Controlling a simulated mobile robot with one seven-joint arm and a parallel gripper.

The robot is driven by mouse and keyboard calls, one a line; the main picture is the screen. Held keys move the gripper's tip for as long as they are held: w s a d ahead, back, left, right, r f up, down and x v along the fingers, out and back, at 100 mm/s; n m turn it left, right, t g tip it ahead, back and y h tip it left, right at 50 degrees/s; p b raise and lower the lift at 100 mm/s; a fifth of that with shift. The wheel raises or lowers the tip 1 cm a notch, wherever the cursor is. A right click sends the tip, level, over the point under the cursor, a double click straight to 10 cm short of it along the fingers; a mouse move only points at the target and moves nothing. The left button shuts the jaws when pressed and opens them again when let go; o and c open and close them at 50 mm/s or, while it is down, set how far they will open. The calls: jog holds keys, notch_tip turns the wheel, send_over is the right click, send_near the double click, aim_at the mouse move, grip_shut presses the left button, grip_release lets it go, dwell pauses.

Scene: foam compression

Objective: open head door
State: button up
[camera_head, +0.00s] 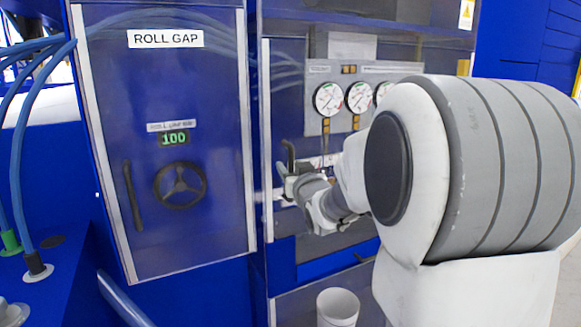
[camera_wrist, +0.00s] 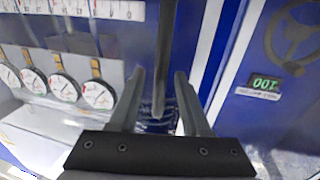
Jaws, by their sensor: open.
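The door with the gauges behind its clear pane (camera_head: 284,95) stands right of the ROLL GAP door and looks shut. Its dark upright handle (camera_head: 290,152) is near its left edge, partly hidden by my gripper. My gripper (camera_head: 284,180) is at this handle, with my arm reaching in from the right. In the wrist view, my gripper (camera_wrist: 160,92) is open, with one finger on each side of the dark handle bar (camera_wrist: 165,45). Gaps show on both sides of the bar, and I cannot tell whether either finger touches it.
The ROLL GAP door (camera_head: 215,120) is at the left, with its own handle (camera_head: 132,195), a handwheel (camera_head: 180,186) and a green display reading 100 (camera_head: 174,139). Several round gauges (camera_head: 328,99) are behind the pane. A white bin (camera_head: 338,305) stands below. Blue hoses (camera_head: 18,150) hang at far left.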

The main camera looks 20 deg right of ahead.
grip_shut()
dwell(1.4)
